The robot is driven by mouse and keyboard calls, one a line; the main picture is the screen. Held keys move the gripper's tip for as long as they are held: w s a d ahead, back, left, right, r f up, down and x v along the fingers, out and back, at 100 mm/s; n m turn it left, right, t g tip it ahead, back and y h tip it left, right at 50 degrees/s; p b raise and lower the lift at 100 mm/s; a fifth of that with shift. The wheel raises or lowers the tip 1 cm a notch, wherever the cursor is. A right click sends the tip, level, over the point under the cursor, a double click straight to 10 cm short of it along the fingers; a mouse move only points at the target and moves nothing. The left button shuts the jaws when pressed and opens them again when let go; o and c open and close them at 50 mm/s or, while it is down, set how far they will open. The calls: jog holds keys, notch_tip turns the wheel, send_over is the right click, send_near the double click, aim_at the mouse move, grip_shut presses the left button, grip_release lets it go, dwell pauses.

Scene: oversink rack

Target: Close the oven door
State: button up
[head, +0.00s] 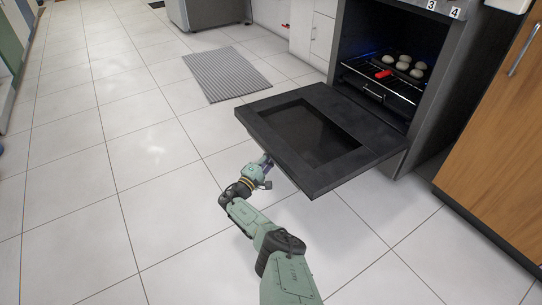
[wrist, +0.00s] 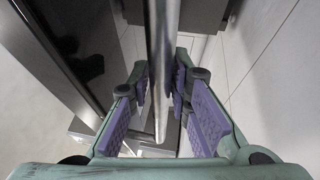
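The oven door (head: 310,135) hangs open, lowered to about level, with its dark window facing up in the head view. My gripper (head: 266,164) is at the door's outer edge, on the left side of the front. In the wrist view, a shiny metal bar (wrist: 161,60), which looks like the door handle, runs between the purple finger pads of my gripper (wrist: 161,90). The fingers stand apart on either side of the bar. I cannot tell whether the pads press on it. The handle is hidden in the head view.
The oven cavity (head: 385,75) holds a rack with several pale round buns (head: 403,64) and a red item (head: 383,74). A grey ribbed mat (head: 216,73) lies on the tiled floor behind the door. A wooden cabinet (head: 500,120) stands at right. The floor to the left is clear.

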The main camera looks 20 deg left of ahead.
grip_shut()
jog(key=shift+r, duration=0.1)
dwell(0.4)
